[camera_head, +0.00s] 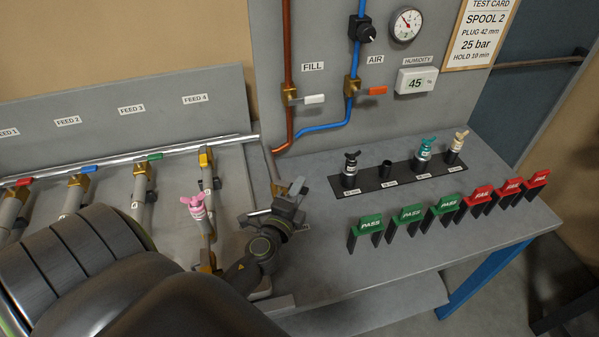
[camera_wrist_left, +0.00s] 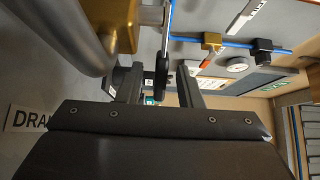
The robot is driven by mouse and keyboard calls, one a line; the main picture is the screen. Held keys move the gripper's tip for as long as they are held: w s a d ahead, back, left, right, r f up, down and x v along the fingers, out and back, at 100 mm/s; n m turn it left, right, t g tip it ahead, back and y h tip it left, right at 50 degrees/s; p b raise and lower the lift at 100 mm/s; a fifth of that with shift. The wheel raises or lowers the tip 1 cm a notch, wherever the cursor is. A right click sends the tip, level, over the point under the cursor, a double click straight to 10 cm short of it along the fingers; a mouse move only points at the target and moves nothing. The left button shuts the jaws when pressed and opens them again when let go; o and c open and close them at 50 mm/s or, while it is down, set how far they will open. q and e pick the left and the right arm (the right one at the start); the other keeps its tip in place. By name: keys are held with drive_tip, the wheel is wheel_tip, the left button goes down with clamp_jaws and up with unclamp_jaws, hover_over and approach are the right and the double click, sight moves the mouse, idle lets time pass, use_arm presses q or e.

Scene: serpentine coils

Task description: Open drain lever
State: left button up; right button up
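The drain lever shows in the left wrist view as a thin bar with a dark grip (camera_wrist_left: 162,72), beside a brass valve body (camera_wrist_left: 108,18). A partly cut-off label reading "DRA" (camera_wrist_left: 28,118) is at the left there. My left gripper (camera_wrist_left: 157,88) is open, with one finger on each side of the dark grip and a visible gap around it. In the head view my left gripper (camera_head: 282,208) is at the bench's left part, just below a brass valve (camera_head: 278,189). It hides most of the lever there. My right gripper is not in view.
Coil valves (camera_head: 142,168) and a pink plug (camera_head: 196,207) stand left of the gripper. A black plug rack (camera_head: 400,176) and several green and red tags (camera_head: 411,214) are to the right. Fill (camera_head: 313,99) and air (camera_head: 376,91) levers are on the panel above.

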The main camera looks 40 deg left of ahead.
use_arm(q)
drive_tip(key=b+v, duration=0.1)
drive_tip(key=v, duration=0.4)
drive_tip(key=shift+s+f, duration=0.15)
drive_tip(key=shift+s+d+b, duration=0.25)
drive_tip(key=shift+s+b, duration=0.15)
drive_tip(key=shift+s, duration=0.25)
drive_tip(key=shift+c, duration=0.4)
